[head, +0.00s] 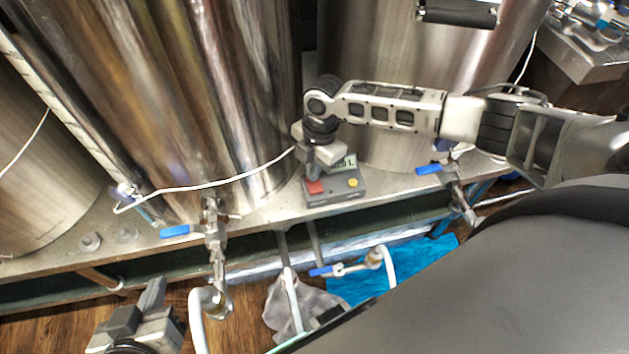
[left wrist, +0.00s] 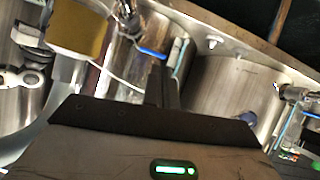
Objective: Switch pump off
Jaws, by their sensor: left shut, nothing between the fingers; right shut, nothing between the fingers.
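The pump control box (head: 338,196) is a small grey box on the steel shelf, with a display showing a partly covered reading. It has a red button (head: 315,187) on the left and a yellow button (head: 353,182) on the right. My right gripper (head: 312,172) points down, shut and empty, its fingertips at or just above the red button; I cannot tell whether they touch it. My left gripper (head: 153,294) is shut and empty at the lower left, well away from the box. Its dark fingers (left wrist: 161,88) also show in the left wrist view.
Tall steel tanks (head: 215,80) stand behind the box. A white cable (head: 210,186) crosses in front of them. Valves with blue handles (head: 178,231) stick out over the shelf edge (head: 150,262). A white hose (head: 197,318) and a blue cloth (head: 365,285) are below.

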